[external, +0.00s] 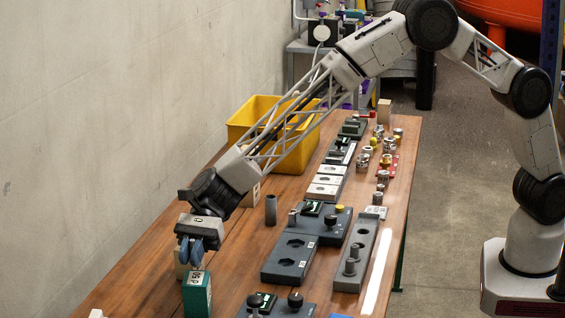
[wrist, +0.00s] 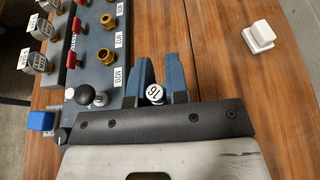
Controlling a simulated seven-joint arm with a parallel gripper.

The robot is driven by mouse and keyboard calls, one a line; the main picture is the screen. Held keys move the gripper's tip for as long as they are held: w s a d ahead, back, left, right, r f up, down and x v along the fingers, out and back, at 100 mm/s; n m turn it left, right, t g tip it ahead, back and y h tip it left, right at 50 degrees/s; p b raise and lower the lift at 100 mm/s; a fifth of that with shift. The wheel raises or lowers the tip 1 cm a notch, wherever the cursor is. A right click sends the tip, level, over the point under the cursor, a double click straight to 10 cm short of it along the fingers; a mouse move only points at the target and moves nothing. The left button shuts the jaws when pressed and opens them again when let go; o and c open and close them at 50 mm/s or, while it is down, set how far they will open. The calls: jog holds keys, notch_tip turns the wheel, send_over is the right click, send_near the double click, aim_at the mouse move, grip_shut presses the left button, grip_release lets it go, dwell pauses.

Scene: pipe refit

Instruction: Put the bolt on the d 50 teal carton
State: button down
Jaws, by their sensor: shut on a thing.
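The teal carton (external: 197,296), with a white label on its top that seems to read d 50, stands upright on the wooden table near the front left in the external view. My gripper (external: 196,258) points down just above its back edge. In the wrist view my gripper (wrist: 158,85) is shut on the bolt (wrist: 155,94), whose round white end is marked 16. The bolt is hidden behind the fingers in the external view. The carton cannot be made out in the wrist view, and I cannot tell whether the bolt touches it.
Dark fixture plates (external: 289,259) lie to the right, with a grey pipe piece (external: 271,210) and a yellow bin (external: 262,118) farther back. A white block (wrist: 260,37) sits on open table in the wrist view.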

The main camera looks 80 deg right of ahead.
aim_at(193, 281)
jog(key=shift+f, duration=1.5)
jog(key=shift+f, duration=0.15)
jog(key=c, duration=1.1)
grip_release()
jog(key=shift+d+r, duration=0.1)
jog(key=shift+r, duration=0.1)
jog(key=v, duration=1.2)
jog(key=shift+f, duration=0.1)
